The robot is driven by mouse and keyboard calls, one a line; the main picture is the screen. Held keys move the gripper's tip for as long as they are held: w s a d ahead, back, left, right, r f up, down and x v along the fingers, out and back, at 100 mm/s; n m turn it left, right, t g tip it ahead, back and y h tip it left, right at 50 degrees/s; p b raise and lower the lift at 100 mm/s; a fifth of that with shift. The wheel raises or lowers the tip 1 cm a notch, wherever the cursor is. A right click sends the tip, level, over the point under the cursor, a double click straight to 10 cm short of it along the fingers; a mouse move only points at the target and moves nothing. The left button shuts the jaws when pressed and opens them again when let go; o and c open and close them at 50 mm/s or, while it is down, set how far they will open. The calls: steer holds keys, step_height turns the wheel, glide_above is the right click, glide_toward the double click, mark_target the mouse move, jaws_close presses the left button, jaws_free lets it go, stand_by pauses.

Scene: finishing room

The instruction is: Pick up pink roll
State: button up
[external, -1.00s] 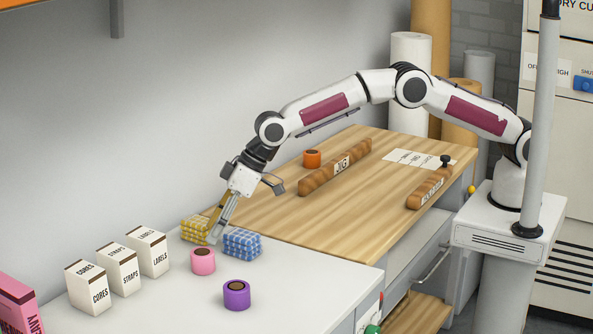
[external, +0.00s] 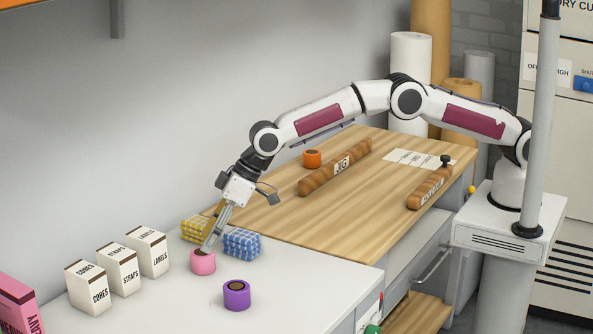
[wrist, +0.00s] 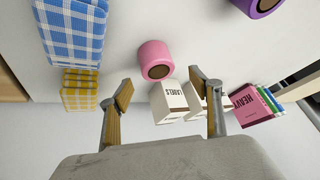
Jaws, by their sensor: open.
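The pink roll (external: 203,263) stands upright on the light grey worktop, and its dark core faces up. It also shows in the wrist view (wrist: 155,57), ahead of and between my fingers. My gripper (external: 211,243) is tilted down, with its fingertips close over the pink roll in the external view; I cannot tell whether they touch it. In the wrist view my gripper (wrist: 160,90) is open, with a wide empty gap between its two wood-coloured finger pads.
A blue checked bundle (external: 242,244) and a yellow checked one (external: 195,228) lie close beside the roll. A purple roll (external: 237,295) stands in front. White boxes (external: 117,270) stand to the left. An orange roll (external: 312,159) is on the wooden board.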

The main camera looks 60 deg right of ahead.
mark_target(202, 253)
steer(key=shift+f, duration=0.15)
steer(key=shift+d+x, duration=0.15)
steer(key=shift+x, duration=0.6)
steer(key=shift+d+x, duration=0.15)
steer(key=shift+x, duration=1.65)
steer(key=shift+f, duration=0.1)
steer(key=c, duration=1.2)
